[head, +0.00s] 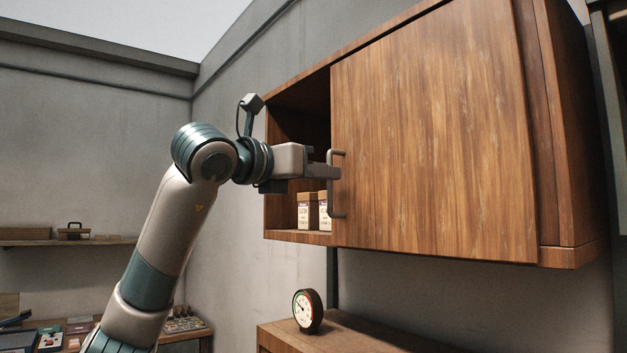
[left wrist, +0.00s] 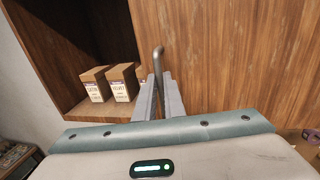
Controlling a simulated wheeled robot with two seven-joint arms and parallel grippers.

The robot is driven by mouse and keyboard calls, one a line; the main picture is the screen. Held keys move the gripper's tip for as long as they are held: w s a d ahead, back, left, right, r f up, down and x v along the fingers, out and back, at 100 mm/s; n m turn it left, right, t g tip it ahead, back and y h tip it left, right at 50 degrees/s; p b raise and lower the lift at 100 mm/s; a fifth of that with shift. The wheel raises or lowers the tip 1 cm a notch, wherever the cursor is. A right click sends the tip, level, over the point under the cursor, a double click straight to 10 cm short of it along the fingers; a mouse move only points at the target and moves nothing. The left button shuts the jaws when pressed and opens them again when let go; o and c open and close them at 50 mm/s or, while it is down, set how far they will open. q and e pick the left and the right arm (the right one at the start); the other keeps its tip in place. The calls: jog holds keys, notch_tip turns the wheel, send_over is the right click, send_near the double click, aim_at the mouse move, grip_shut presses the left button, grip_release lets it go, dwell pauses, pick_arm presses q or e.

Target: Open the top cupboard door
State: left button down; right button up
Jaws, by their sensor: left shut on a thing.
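The top cupboard (head: 575,256) is a wooden wall unit in the head view. Its door (head: 435,130) is a wide wooden panel that covers most of the front; the left end of the cupboard is uncovered. The door has a grey vertical bar handle (head: 340,205) near its left edge. My left gripper (head: 334,172) is shut on the handle; in the left wrist view its fingers (left wrist: 164,98) close around the handle (left wrist: 158,58). The fingers hide the middle of the handle. My right gripper is not in view.
Small labelled boxes (head: 307,212) stand in the uncovered left part of the cupboard, also in the left wrist view (left wrist: 122,84). A round gauge (head: 307,310) stands on a lower wooden cabinet (head: 350,336). A shelf and cluttered bench are at the left.

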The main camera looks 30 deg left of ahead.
pick_arm(q)
jog(key=shift+d, duration=0.1)
jog(key=c, duration=1.8)
grip_release()
jog(key=shift+c, duration=0.2)
jog(key=shift+s, duration=0.15)
